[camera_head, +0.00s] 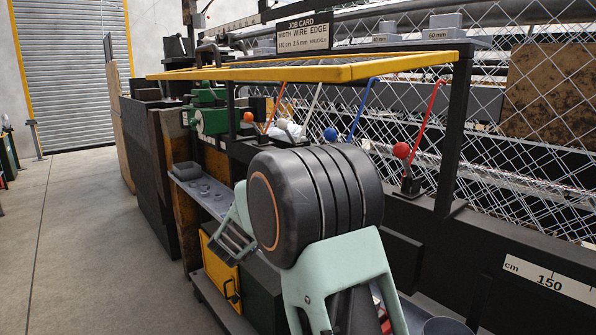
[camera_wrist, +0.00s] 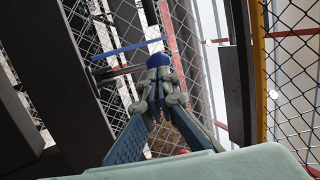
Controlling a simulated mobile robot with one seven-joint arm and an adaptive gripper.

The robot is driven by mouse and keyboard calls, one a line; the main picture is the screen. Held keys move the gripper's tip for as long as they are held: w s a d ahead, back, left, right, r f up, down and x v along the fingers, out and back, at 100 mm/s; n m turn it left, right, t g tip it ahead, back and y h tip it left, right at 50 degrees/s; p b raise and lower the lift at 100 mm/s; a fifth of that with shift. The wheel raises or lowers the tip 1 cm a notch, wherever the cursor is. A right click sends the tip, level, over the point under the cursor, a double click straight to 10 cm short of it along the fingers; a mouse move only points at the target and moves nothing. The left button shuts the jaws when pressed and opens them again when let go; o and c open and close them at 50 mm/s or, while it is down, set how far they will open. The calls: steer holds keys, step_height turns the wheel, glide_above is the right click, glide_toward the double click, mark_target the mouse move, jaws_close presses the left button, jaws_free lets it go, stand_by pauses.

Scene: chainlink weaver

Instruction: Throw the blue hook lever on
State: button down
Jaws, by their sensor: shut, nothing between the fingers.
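The blue hook lever shows in the head view as a blue ball knob (camera_head: 330,134) with a slanted blue rod (camera_head: 361,109) rising beside it toward the yellow frame. In the wrist view the blue knob (camera_wrist: 158,60) sits just beyond the tips of my gripper (camera_wrist: 159,78), with the blue rod (camera_wrist: 127,49) to its left. My gripper is shut and empty, its fingertips very close to the knob; I cannot tell whether they touch it. In the head view my dark wrist hides the gripper and the lever's lower part.
A red knob (camera_head: 401,150) stands right of the blue one, and an orange knob (camera_head: 248,117) stands to the left. The yellow-edged frame (camera_head: 350,70) overhangs the levers, with a dark post (camera_head: 455,130) at right. Chain-link mesh (camera_head: 490,150) lies behind. Open floor (camera_head: 85,220) is at left.

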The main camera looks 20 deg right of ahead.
mark_target(329, 130)
steer(key=shift+x, duration=1.7)
steer(key=shift+r, duration=0.2)
steer(key=shift+r, duration=0.15)
steer(key=shift+d+p, duration=0.1)
steer(key=shift+p, duration=0.2)
steer(key=shift+w+d+r+g+y, duration=0.1)
steer(key=shift+r+g+y, duration=0.1)
steer(key=shift+g+y, duration=0.15)
steer(key=shift+w+d+r+m+g+y+p, duration=0.1)
steer(key=shift+d+r+m+g+y+p, duration=0.1)
steer(key=shift+d+r+g+y+p, duration=0.25)
steer(key=shift+w+d+r+m+g+y+p, duration=0.15)
steer(key=shift+d+r+m+y+p, duration=0.1)
steer(key=shift+r+y+p, duration=0.25)
steer(key=s+x, duration=0.1)
steer(key=x, duration=0.9)
steer(key=shift+d+r+b, duration=0.2)
steer(key=shift+d+b, duration=0.2)
steer(key=shift+d, duration=0.15)
